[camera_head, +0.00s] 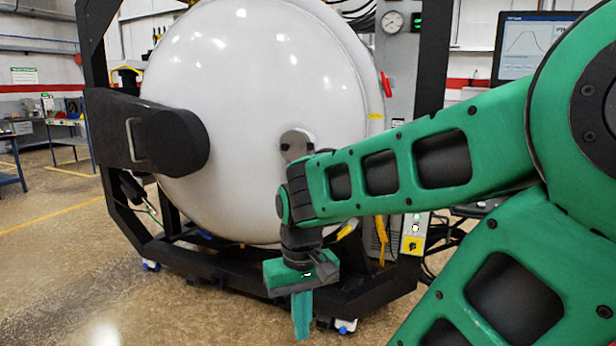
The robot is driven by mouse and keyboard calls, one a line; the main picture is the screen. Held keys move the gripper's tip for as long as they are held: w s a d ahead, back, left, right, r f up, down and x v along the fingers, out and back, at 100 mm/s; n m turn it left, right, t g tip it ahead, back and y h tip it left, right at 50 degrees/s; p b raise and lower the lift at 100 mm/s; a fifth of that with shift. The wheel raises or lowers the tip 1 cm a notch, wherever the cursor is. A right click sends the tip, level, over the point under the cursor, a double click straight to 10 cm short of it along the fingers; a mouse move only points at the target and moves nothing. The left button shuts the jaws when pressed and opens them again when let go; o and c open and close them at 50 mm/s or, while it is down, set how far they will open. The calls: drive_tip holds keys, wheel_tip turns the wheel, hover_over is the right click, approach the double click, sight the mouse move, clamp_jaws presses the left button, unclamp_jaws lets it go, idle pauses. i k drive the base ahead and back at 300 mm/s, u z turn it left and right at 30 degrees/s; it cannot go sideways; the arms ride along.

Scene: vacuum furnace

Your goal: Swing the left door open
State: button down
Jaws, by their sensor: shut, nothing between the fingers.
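The left door (240,75) is a big white domed cover on the front of the furnace. A black hinge arm (165,138) with a metal handle (134,140) reaches onto the door from the left. The door appears closed against the furnace body. My gripper (301,318) points down in front of the door's lower right part, below the round metal fitting (296,143) on the dome. Its fingers are shut and empty. It appears apart from the door and the handle. My green arm hides part of the door's right side.
A black frame (96,60) surrounds the furnace, with its base rail (215,268) and casters low in front. A grey cabinet with a gauge (392,22) and a monitor (524,42) stand at the right. The floor (75,275) at the left is open.

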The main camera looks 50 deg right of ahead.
sight(214, 104)
drive_tip(key=z, duration=1.05)
drive_tip(key=i, duration=1.05)
drive_tip(key=z, duration=1)
drive_tip(key=i, duration=0.55)
drive_tip(key=z, duration=0.2)
drive_tip(key=k, duration=0.85)
drive_tip(key=z, duration=0.15)
drive_tip(key=i, duration=0.8)
drive_tip(key=u, duration=0.1)
